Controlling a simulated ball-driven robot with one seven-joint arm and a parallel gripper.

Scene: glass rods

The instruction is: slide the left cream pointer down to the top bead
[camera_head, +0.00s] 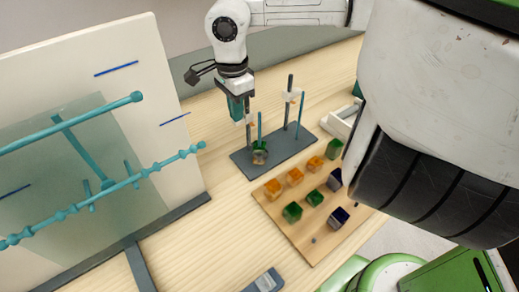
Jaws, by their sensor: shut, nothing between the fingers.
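A dark grey base (288,147) carries two stands, each a dark post beside a thin teal rod. At the left stand, a green bead (259,145) and a greyish bead (261,157) sit low at the rod (260,124). The left cream pointer (251,119) shows only as a small pale patch by the left post, largely hidden by my gripper. My gripper (239,119) is shut and empty, pointing down at the upper part of the left post. Whether it touches the pointer I cannot tell. The right cream pointer (292,96) sits high on the right stand.
A wooden board (310,243) with orange, green and dark blue cubes lies in front of the base. A pale tray (341,121) is to the right. A cream panel (150,130) with teal rods stands at left. A grey device (263,282) lies at the front edge.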

